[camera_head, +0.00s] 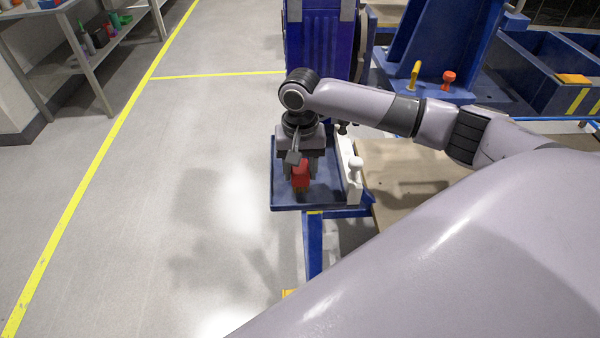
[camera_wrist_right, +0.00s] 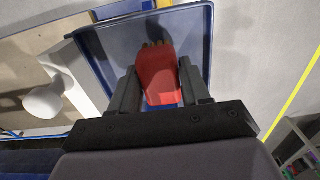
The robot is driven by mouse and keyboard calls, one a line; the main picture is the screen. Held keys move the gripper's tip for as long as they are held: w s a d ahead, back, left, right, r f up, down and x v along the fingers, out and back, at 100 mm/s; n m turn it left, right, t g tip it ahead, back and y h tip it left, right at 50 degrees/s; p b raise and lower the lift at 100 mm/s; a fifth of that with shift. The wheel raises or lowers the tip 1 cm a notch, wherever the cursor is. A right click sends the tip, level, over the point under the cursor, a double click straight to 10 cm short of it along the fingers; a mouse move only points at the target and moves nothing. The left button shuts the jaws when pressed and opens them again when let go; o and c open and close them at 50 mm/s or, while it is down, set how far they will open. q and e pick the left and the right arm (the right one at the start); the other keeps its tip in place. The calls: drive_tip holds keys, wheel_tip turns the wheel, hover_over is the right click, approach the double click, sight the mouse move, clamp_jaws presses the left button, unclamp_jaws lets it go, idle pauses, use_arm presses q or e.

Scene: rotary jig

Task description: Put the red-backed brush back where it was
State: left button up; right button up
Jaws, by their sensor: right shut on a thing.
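The red-backed brush (camera_head: 300,174) is in the jaws of my right gripper (camera_head: 298,170), over the blue tray (camera_head: 283,198). In the right wrist view the brush (camera_wrist_right: 157,80) sits between the two fingers of the gripper (camera_wrist_right: 157,88), with its bristle end towards the tray (camera_wrist_right: 198,40). A shadow lies on the tray floor beside the brush. I cannot tell whether the brush touches the tray floor. My left gripper is not in view.
A white fixture with a rounded knob (camera_head: 355,163) stands along the tray's right side. A blue machine frame (camera_head: 430,50) with a yellow handle (camera_head: 414,75) and a red knob (camera_head: 449,77) is behind. Open grey floor (camera_head: 180,200) lies left.

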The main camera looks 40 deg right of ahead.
drive_tip(key=shift+f, duration=0.85)
drive_tip(key=shift+f, duration=0.1)
drive_tip(key=o, duration=1)
wheel_tip(320, 180, up, 12)
drive_tip(key=shift+r, duration=0.15)
